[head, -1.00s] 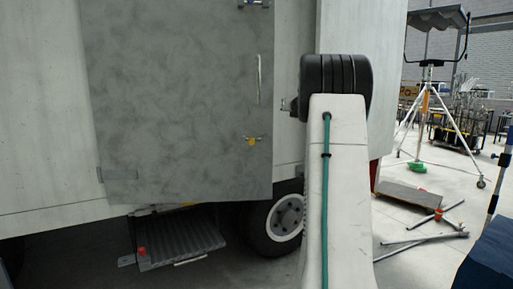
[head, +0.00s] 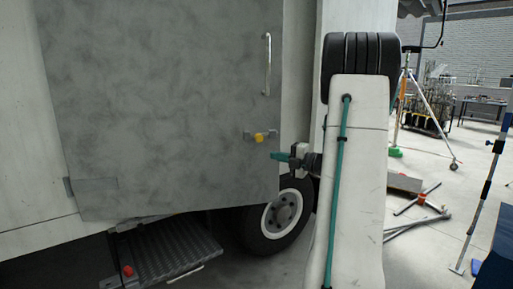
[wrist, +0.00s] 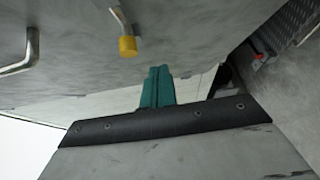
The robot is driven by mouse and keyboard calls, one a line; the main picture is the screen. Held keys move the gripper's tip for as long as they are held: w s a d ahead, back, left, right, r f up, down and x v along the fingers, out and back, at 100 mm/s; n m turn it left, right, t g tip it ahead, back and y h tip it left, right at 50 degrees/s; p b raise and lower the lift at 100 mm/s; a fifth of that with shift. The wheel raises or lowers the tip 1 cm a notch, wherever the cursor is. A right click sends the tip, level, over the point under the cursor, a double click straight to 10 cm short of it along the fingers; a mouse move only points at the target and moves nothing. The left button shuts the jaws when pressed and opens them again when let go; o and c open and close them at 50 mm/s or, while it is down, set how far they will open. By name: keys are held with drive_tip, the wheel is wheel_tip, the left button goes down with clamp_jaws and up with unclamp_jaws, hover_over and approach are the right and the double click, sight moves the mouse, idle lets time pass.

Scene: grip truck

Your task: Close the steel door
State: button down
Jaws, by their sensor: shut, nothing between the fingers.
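The steel door (head: 160,110) is a large grey mottled panel on the truck's side, hinged at its left. Its right edge seems to stand a little out from the truck body. A bar handle (head: 267,65) and a latch with a yellow knob (head: 259,137) sit near that edge. My gripper (head: 276,155) has teal fingers, shut and empty, just right of and below the latch, close to the door's right edge. In the wrist view the shut fingers (wrist: 157,85) point toward the door face (wrist: 190,35), with the yellow knob (wrist: 127,46) to their left. I cannot tell if they touch the door.
A ribbed step (head: 170,250) juts out below the door, beside a truck wheel (head: 283,215). Metal poles (head: 415,215) lie on the floor at right, near a standing tripod (head: 400,115).

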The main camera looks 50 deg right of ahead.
approach(249, 145)
drive_tip(key=w+a, duration=0.2)
drive_tip(key=a, duration=0.1)
drive_tip(key=w, duration=0.1)
drive_tip(key=w+d, duration=0.1)
drive_tip(key=w, duration=0.1)
drive_tip(key=shift+d+m+h, duration=0.1)
drive_tip(key=shift+m+h, duration=0.2)
drive_tip(key=shift+w+d, duration=0.25)
drive_tip(key=shift+w, duration=0.15)
